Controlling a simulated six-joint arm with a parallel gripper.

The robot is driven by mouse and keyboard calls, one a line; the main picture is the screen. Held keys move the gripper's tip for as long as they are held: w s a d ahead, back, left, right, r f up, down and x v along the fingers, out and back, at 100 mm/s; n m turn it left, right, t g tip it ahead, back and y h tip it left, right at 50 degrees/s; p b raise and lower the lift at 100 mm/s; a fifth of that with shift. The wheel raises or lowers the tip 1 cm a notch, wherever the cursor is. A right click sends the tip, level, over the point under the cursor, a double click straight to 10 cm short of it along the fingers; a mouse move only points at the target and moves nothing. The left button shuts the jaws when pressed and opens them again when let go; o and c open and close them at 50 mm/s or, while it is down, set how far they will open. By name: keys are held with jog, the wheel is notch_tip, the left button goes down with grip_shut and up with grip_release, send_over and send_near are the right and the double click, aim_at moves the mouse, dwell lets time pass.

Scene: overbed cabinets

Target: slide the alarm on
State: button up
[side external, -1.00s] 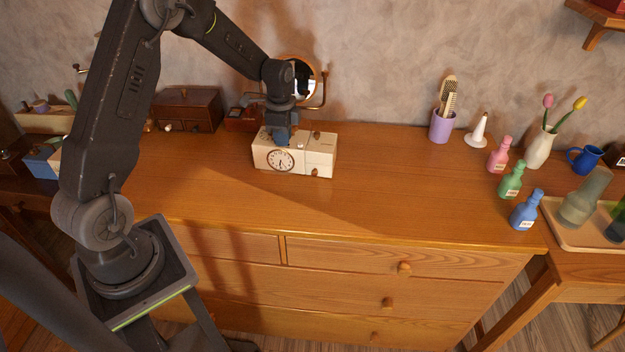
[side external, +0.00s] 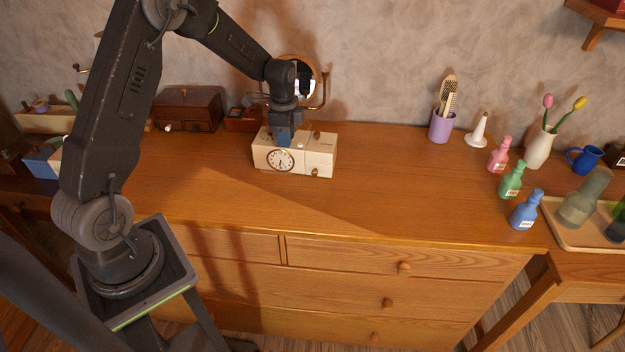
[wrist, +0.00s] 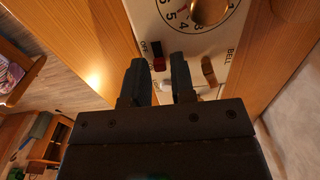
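The cream clock radio (side external: 320,160) stands on the dresser with its round clock face (side external: 281,160) toward the front. In the wrist view its top panel (wrist: 185,48) shows a numbered dial with a brass knob (wrist: 208,12), a dark slide switch with a red part (wrist: 158,58) beside lettering that seems to read OFF, and a brown lever (wrist: 208,70) near the word BELL. My gripper (wrist: 161,66) is over the top panel, its two fingers apart with a narrow gap. The slide switch shows beyond that gap; I cannot tell whether a finger touches it.
Behind the radio stand a round mirror (side external: 301,80) and a small red-brown box (side external: 243,119). A wooden chest (side external: 189,108) is to the left. The dresser top (side external: 400,190) is clear to the right, up to the purple cup (side external: 441,127) and several bottles.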

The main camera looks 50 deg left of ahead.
jog(key=shift+r, duration=0.15)
jog(key=shift+r, duration=2.85)
jog(key=shift+r, duration=0.15)
jog(key=s+d+r+n+t, duration=0.4)
jog(key=s+d+r+n, duration=0.2)
jog(key=s+d+r, duration=0.9)
jog(key=s+d+n+t, duration=0.1)
jog(key=s+d+n, duration=0.2)
jog(key=s, duration=0.6)
jog(key=shift+d+f+n+t, duration=0.3)
jog(key=shift+d+f+n, duration=0.1)
jog(key=shift+d, duration=0.1)
jog(key=shift+o, duration=0.4)
jog(key=shift+r, duration=0.1)
